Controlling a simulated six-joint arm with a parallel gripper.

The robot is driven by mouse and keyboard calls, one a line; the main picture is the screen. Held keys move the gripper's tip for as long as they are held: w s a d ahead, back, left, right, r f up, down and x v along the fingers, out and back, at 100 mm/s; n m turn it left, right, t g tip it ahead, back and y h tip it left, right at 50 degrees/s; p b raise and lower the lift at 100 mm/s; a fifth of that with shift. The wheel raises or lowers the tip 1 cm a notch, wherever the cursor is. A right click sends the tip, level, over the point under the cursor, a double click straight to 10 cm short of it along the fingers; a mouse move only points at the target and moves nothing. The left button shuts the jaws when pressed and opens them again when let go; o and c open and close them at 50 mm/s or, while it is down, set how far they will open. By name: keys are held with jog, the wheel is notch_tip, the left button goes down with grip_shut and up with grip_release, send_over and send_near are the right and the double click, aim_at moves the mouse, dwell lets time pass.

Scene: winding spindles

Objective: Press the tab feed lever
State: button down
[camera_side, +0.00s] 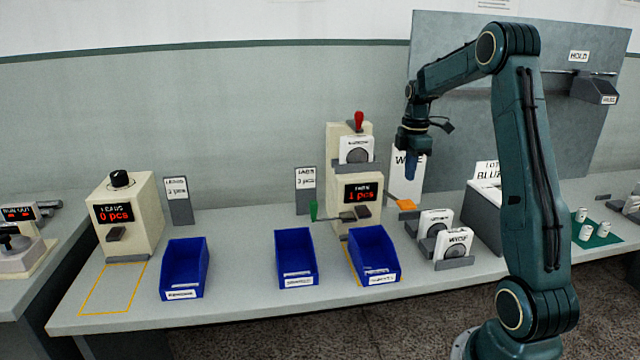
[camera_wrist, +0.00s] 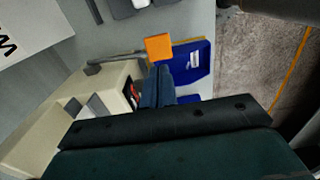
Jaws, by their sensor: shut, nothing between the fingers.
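The tab dispenser (camera_side: 338,160) is a tall cream machine whose red display seems to read TABS, 1 pcs. An orange paddle (camera_side: 406,204) sticks out at its right side. In the wrist view the orange paddle (camera_wrist: 158,47) sits on the end of a grey bar (camera_wrist: 115,60) coming from the machine. A green-tipped piece (camera_side: 313,211) stands at the machine's left. My gripper (camera_side: 411,176) points down above the orange paddle, apart from it in the side view. The wrist view shows my fingers (camera_wrist: 160,75) shut and empty, just beside the paddle in the picture.
Blue bins (camera_side: 375,256) and (camera_side: 297,258) stand in front of the dispenser, a third (camera_side: 184,268) farther left. White-faced spools in grey holders (camera_side: 453,262) stand at the right. A cream leads machine (camera_side: 128,215) reads 0 pcs. A card (camera_side: 306,190) stands left of the dispenser.

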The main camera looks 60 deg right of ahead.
aim_at(408, 205)
jog(key=shift+f, duration=3.6)
jog(key=f, duration=0.2)
jog(key=s+a+f, duration=0.1)
jog(key=f, duration=0.1)
jog(key=shift+f, duration=0.1)
jog(key=shift+r, duration=1.6)
notch_tip(408, 205, up, 12)
jog(key=s+a, duration=0.1)
jog(key=shift+r, duration=0.25)
